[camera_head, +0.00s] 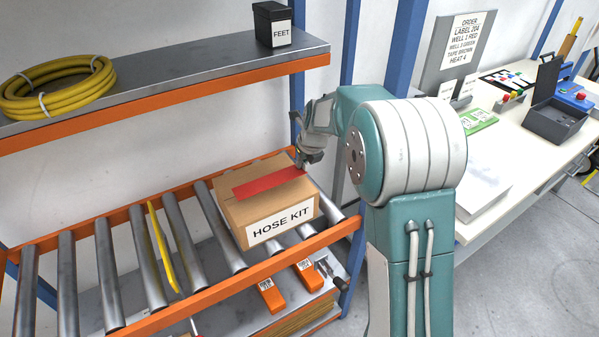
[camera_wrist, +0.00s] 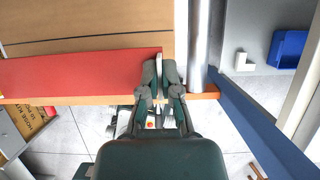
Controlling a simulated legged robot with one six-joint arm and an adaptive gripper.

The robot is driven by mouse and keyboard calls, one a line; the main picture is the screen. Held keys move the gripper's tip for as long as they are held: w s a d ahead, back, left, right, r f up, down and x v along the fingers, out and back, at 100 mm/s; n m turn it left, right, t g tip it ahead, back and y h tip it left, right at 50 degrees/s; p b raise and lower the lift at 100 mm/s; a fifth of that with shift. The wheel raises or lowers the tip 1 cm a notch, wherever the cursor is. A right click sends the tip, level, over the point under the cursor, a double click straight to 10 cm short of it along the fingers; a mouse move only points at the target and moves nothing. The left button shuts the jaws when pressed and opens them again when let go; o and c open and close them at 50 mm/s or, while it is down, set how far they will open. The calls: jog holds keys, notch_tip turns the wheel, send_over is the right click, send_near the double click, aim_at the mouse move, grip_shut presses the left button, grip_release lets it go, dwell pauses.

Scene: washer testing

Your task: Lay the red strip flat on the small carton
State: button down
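The small carton (camera_head: 268,211), brown and labelled HOSE KIT, stands on the roller rack; part of its top fills the upper left of the wrist view (camera_wrist: 90,22). The red strip (camera_head: 268,182) stretches across the carton's top, roughly level. In the wrist view the strip (camera_wrist: 80,75) reaches in from the left edge to my fingers. My gripper (camera_head: 304,164) is at the strip's right end, by the carton's far right edge. In the wrist view its fingers (camera_wrist: 160,72) are close together around that end. I cannot tell whether the strip touches the carton along its whole length.
Bare rollers (camera_head: 108,270) lie left of the carton, with a yellow strip (camera_head: 160,247) standing among them. The shelf above (camera_head: 170,80) holds a yellow hose coil (camera_head: 60,85) and a black FEET box (camera_head: 272,24). A blue post (camera_wrist: 265,125) stands close right of my gripper.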

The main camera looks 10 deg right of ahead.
aim_at(299, 179)
jog(key=shift+w+a+f, duration=0.1)
jog(key=shift+a+f, duration=0.15)
jog(key=shift+a, duration=0.05)
notch_tip(299, 179, down, 4)
jog(key=shift+w+a+r, duration=0.1)
jog(key=shift+w+r, duration=0.05)
jog(key=shift+r, duration=0.05)
jog(key=c, duration=0.8)
grip_release()
